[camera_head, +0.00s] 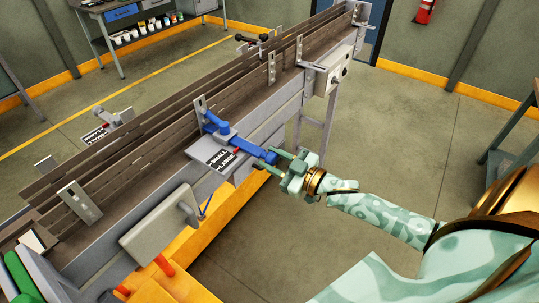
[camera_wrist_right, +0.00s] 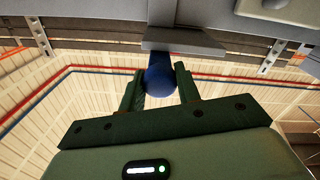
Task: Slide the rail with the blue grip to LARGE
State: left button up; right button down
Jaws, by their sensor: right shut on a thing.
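A blue grip (camera_head: 255,150) sticks out from the near side of the conveyor, on a blue arm below an upright grey bracket (camera_head: 200,108). Beside it is a plate (camera_head: 213,158) marked SMALL and LARGE, with a small red mark near its right edge. Long brown guide rails (camera_head: 150,140) run along the conveyor. My right gripper (camera_head: 274,160) is shut on the outer end of the blue grip. In the right wrist view the rounded blue end (camera_wrist_right: 159,78) sits between the two green fingers. My left gripper is not in view.
A grey control box (camera_head: 333,75) and a grey panel (camera_head: 160,224) are mounted on the conveyor's near side. An orange base (camera_head: 205,245) lies below. The floor right of the conveyor is open. A second label plate (camera_head: 95,135) is on the far side.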

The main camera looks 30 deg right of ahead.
jog(key=shift+f, duration=0.1)
jog(key=c, duration=1)
grip_release()
jog(key=b+v, duration=0.1)
jog(key=v, duration=1.5)
jog(key=shift+s, duration=0.2)
jog(key=shift+d, duration=0.1)
